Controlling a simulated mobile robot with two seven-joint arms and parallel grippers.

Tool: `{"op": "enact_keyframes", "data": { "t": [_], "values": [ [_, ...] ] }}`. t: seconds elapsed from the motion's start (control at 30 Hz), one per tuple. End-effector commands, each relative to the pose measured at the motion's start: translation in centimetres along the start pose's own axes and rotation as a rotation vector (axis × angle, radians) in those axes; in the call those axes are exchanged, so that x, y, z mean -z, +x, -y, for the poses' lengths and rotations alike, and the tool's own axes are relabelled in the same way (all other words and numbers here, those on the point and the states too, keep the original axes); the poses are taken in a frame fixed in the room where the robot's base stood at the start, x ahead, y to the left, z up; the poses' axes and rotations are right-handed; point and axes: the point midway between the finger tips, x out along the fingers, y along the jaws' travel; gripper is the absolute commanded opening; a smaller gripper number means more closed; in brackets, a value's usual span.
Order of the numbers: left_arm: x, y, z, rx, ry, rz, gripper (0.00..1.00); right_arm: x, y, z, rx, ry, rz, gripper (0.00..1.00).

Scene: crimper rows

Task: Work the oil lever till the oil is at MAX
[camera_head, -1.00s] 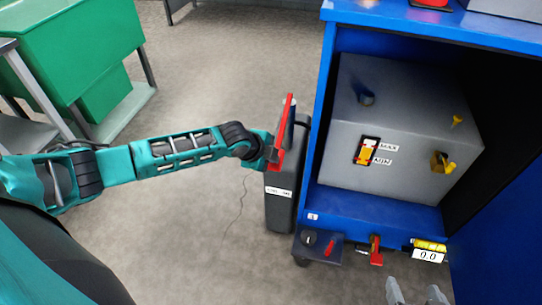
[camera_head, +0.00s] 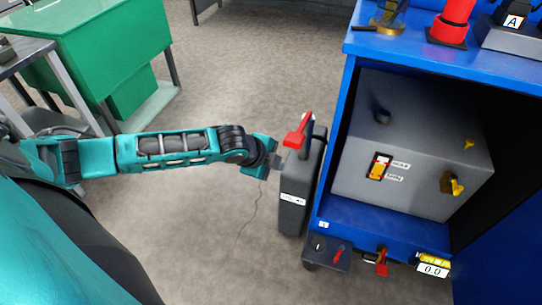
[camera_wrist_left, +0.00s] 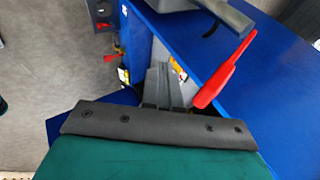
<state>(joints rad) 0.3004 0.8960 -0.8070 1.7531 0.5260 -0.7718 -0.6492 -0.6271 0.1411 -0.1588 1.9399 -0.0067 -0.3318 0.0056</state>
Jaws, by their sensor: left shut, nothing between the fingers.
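The red oil lever (camera_head: 298,132) sits on top of a dark oil can (camera_head: 294,190) at the left side of the blue cabinet. My left gripper (camera_head: 275,160) is shut and empty, just left of the lever and slightly below it in the picture; I cannot tell whether they touch. The left wrist view shows the fingers (camera_wrist_left: 165,88) together and the red lever (camera_wrist_left: 226,75) to their right. The oil gauge (camera_head: 379,167) with MAX and MIN labels is on the grey tank (camera_head: 415,130); its yellow level is too small to read exactly. My right gripper is not in view.
The blue cabinet (camera_head: 430,60) carries a red object (camera_head: 452,22) on top. A small red handle (camera_head: 381,262) and a 0.0 display (camera_head: 432,269) are along its lower front. A green bin (camera_head: 90,45) stands at back left. The floor between is open.

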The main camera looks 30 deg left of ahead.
Motion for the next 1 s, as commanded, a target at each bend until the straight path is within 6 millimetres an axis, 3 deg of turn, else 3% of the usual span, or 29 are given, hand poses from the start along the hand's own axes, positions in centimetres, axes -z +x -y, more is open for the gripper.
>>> {"op": "enact_keyframes", "data": {
  "t": [0.23, 1.0],
  "values": [
    [0.0, -2.2, 0.0, 0.003, 0.000, 0.000, 0.00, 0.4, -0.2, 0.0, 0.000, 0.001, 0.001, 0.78],
    [0.1, -2.3, 0.1, 0.006, 0.001, -0.003, 0.00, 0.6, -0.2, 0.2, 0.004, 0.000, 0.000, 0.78]
  ]
}}
